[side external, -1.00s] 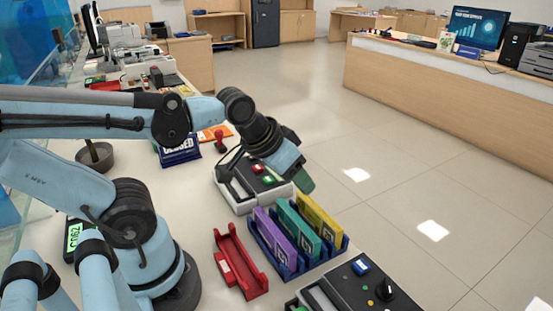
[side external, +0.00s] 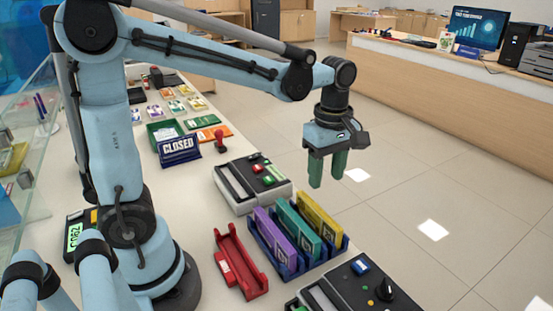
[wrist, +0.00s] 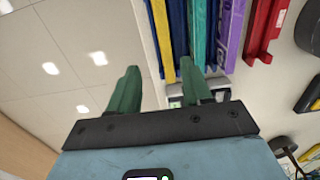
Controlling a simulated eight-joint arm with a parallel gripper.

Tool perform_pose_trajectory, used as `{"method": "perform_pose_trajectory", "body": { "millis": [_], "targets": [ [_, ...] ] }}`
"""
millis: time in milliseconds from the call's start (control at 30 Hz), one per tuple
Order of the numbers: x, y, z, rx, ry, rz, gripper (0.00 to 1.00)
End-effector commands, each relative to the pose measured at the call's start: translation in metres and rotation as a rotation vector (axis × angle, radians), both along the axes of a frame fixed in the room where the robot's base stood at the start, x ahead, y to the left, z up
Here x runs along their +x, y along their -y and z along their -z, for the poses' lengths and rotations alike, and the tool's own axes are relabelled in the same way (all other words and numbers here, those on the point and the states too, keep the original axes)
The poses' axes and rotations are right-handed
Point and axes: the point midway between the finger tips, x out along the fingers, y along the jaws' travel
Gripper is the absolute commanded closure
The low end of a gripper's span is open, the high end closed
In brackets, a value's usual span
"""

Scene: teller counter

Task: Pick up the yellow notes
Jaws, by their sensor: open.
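The yellow notes (side external: 320,217) stand on edge in the rightmost slot of a blue rack (side external: 338,244), beside teal notes (side external: 298,229) and purple notes (side external: 274,236). In the wrist view the yellow notes (wrist: 162,35) show at the top, just left of the teal ones. My gripper (side external: 328,170) is above and behind the rack in the side view, pointing down. Its two green fingers are apart with nothing between them. The fingers also show in the wrist view (wrist: 162,90), below the rack in the picture.
An empty red rack (side external: 240,262) lies left of the blue rack. A grey device with buttons (side external: 238,195) stands behind it, and a dark device with a knob (side external: 350,290) in front. A CLOSED sign (side external: 180,150) and red stamp (side external: 220,143) are farther back. The counter edge is right of the rack.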

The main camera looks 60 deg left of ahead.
Motion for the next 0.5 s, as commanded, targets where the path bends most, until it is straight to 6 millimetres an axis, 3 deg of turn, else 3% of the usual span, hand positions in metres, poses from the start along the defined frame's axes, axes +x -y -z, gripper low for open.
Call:
{"method": "perform_pose_trajectory", "body": {
  "millis": [300, 500],
  "targets": [
    [0.0, 0.0, 0.045, 0.0, 0.002, 0.003, 0.51],
    [-0.001, 0.0, 0.057, 0.0, 0.003, 0.004, 0.51]
  ]
}}
